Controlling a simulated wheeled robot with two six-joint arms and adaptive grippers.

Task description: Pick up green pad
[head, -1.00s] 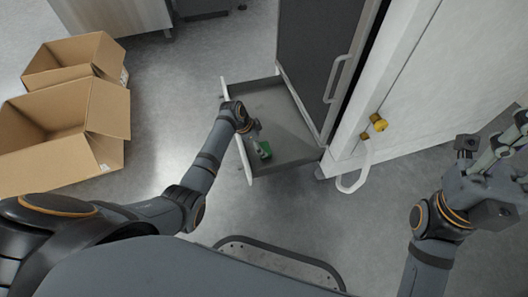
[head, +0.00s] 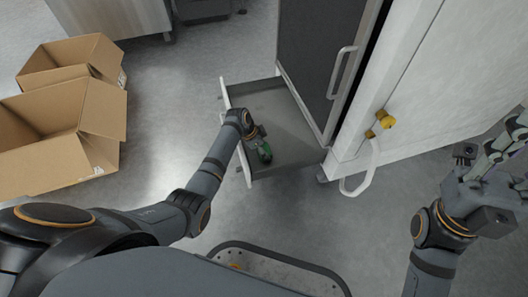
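The green pad (head: 266,154) lies in the pulled-out grey drawer (head: 290,158), near its front left. Only a small green part shows, because my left gripper (head: 263,147) covers the rest. The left gripper reaches over the drawer's white front and its fingers are right at the pad. They are too small and overlapped to tell whether they are closed on it. My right gripper (head: 510,150) is at the far right edge, away from the drawer, with its fingers spread and nothing seen between them; part is cut off.
The drawer's white front panel (head: 224,96) stands under my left wrist. A dark door with a white handle (head: 341,73) rises behind the drawer. Cardboard boxes (head: 60,150) stand left.

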